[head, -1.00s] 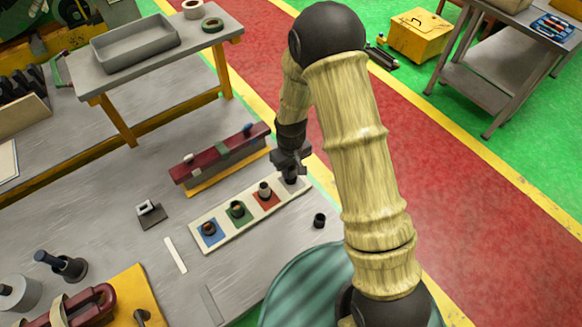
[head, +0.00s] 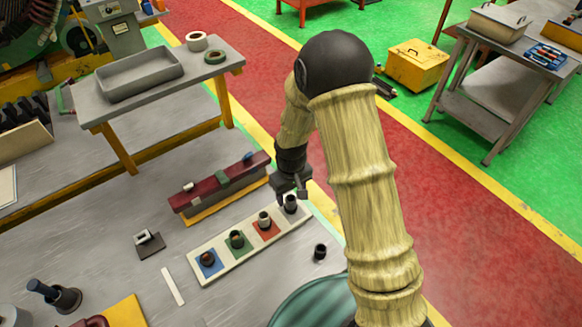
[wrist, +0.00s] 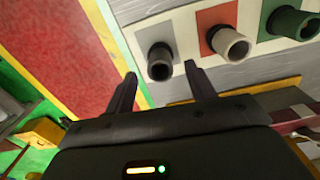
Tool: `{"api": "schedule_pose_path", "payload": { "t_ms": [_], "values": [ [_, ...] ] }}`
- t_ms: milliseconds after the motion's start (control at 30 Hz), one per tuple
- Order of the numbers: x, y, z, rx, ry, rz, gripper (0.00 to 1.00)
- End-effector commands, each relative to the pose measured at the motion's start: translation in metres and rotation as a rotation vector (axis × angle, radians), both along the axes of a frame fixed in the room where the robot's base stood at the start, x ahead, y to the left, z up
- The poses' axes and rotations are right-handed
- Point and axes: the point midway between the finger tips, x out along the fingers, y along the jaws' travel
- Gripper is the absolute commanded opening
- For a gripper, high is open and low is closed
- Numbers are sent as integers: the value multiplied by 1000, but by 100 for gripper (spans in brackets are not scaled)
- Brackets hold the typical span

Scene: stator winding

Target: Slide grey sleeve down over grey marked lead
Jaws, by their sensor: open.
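A pale strip (head: 222,273) on the bench carries blue, green, red and grey squares. A dark grey hollow tube, which looks like the grey sleeve (head: 290,203), stands upright on the grey square at the strip's far right end. In the wrist view the sleeve (wrist: 160,64) shows its open mouth; any lead inside is too dark to tell. My gripper (head: 291,190) is right above it, open and empty. In the wrist view my gripper (wrist: 160,72) has one finger on each side of the tube, with gaps visible and the tube just beyond the fingertips.
Tubes stand on the red (head: 264,219), green (head: 236,239) and blue (head: 207,258) squares. A loose dark cylinder (head: 320,251) stands right of the strip. A maroon block (head: 213,186) with small pieces lies behind. A thin pale bar (head: 172,285) lies in front.

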Motion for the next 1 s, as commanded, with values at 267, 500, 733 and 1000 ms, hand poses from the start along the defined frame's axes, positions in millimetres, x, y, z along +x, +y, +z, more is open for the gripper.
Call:
{"api": "schedule_pose_path", "payload": {
  "t_ms": [267, 500, 733, 1000],
  "values": [
    [1, 0, 48, 2, -5, -1, 55],
    [1, 0, 94, 2, -5, 0, 55],
    [1, 0, 135, 2, -3, 0, 55],
    [0, 0, 150, 0, 1, 0, 55]
  ]
}}
